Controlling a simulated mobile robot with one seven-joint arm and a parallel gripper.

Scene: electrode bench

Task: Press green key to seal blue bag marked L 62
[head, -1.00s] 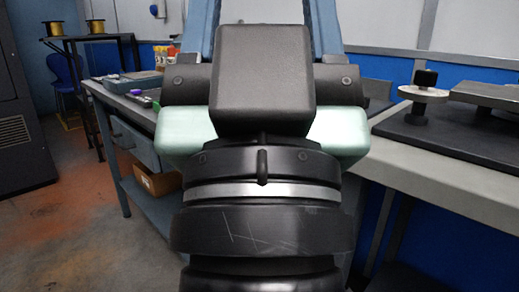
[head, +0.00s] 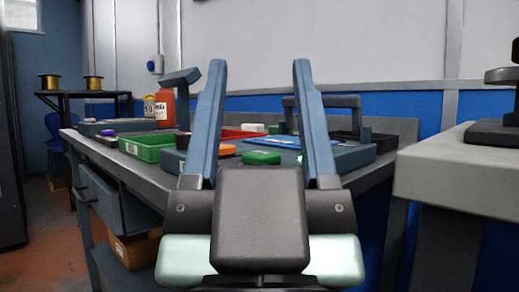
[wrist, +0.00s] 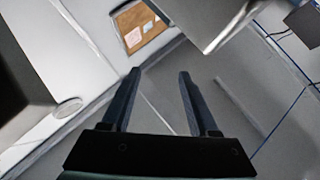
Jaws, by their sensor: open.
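My gripper (head: 260,64) is open and empty, its two blue-grey fingers pointing up in the head view. It also shows open in the wrist view (wrist: 160,73), with nothing between the fingers. Between the fingers in the head view, farther off on the bench, is a green key (head: 262,157). An orange key (head: 226,150) is left of it, partly behind the left finger.
The bench (head: 378,172) holds a green tray (head: 143,148), a red bottle (head: 166,110) and a dark tray (head: 405,128). A grey table (head: 460,170) stands close at right. A cardboard box (head: 136,245) is under the bench. Floor at left is clear.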

